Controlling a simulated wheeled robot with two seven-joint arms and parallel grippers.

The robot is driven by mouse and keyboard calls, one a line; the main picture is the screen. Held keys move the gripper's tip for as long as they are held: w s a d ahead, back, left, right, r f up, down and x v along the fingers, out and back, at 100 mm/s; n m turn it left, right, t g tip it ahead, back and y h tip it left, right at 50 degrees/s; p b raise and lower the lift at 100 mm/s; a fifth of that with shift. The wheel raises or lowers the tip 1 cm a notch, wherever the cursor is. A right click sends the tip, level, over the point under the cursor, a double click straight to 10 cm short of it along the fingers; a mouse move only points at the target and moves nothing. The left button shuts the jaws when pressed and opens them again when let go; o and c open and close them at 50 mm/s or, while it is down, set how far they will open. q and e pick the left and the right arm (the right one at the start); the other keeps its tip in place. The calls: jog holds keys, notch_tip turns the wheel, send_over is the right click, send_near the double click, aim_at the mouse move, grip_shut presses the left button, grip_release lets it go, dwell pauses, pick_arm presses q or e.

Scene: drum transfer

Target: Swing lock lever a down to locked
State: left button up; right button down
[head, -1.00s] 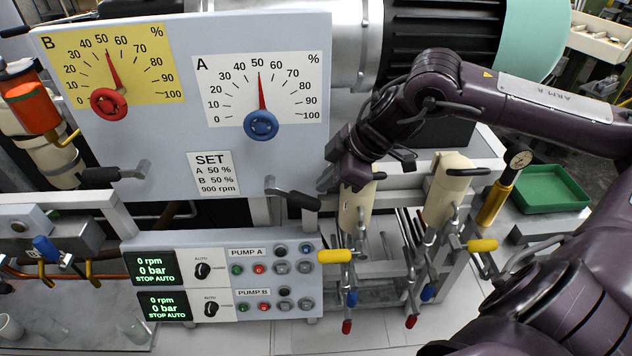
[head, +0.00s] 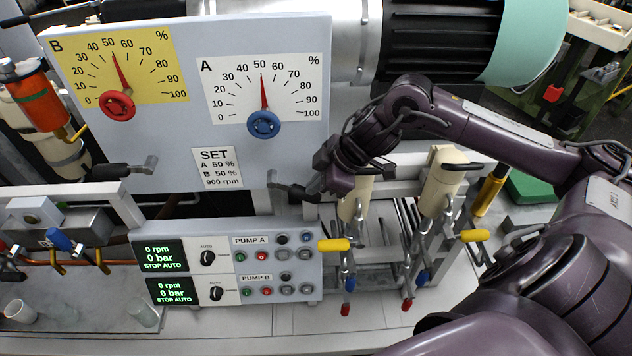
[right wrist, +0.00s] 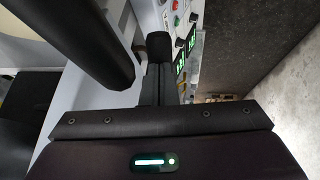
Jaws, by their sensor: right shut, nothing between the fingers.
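Lock lever a appears to be the lever with a black grip (head: 291,192) below the A dial. It sticks out to the right from its metal arm and tilts slightly down. My right gripper (head: 317,186) is shut and empty beside the grip's right end; I cannot tell whether they touch. In the right wrist view the shut fingers (right wrist: 158,60) point up the picture. A dark rounded bar (right wrist: 75,40), likely the lever's grip, lies to their left with a gap between. My left gripper is out of view.
A similar black-gripped lever (head: 115,170) is below the B dial. The pump control panel (head: 225,263) stands below lever a. Cream cylinders (head: 440,183) and yellow-handled valves (head: 334,245) stand to the right, close to my right arm.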

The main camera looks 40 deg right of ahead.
jog(key=shift+a+f, duration=0.25)
jog(key=shift+f, duration=0.95)
jog(key=shift+w+d, duration=0.1)
